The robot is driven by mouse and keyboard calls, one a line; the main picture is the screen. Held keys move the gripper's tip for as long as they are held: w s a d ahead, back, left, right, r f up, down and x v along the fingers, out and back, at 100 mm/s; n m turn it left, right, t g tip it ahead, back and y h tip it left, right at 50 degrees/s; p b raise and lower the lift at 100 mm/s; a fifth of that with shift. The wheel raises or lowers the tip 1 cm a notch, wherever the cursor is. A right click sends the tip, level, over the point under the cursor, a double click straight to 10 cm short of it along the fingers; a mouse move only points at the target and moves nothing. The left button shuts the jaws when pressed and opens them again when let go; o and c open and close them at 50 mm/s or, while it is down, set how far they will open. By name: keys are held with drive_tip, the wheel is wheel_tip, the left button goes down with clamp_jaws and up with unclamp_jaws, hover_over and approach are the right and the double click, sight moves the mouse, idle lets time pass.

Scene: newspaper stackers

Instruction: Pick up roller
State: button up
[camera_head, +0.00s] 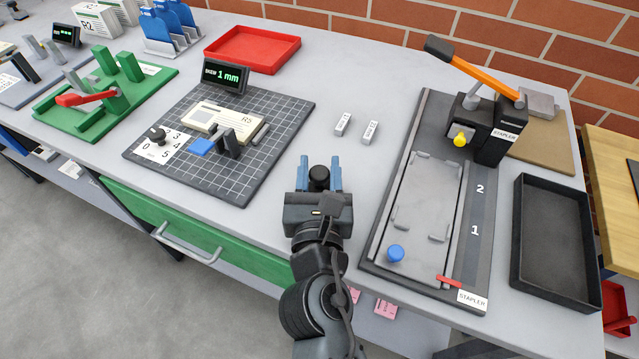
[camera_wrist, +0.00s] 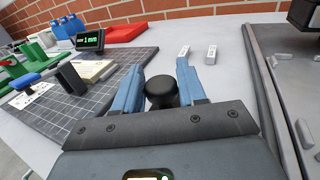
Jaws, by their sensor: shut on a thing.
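My gripper (camera_head: 320,165) is over the table's front edge, its blue fingers pointing toward the back of the table. The fingers are closed on a black, round-topped piece (camera_head: 319,178), which seems to be the roller. In the wrist view this black knob (camera_wrist: 161,92) sits between the two blue fingers (camera_wrist: 160,78). Its lower part is hidden by the fingers and gripper body, so I cannot tell whether it touches the table.
A gridded board (camera_head: 270,135) with a paper stack (camera_head: 215,119) lies to the left. The stapler base (camera_head: 377,262) and a black tray (camera_head: 513,270) are to the right. Two small white blocks (camera_head: 343,123) (camera_head: 370,131) lie behind my gripper. The tabletop around them is clear.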

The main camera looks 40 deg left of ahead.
clamp_jaws()
drive_tip(key=shift+r, duration=0.1)
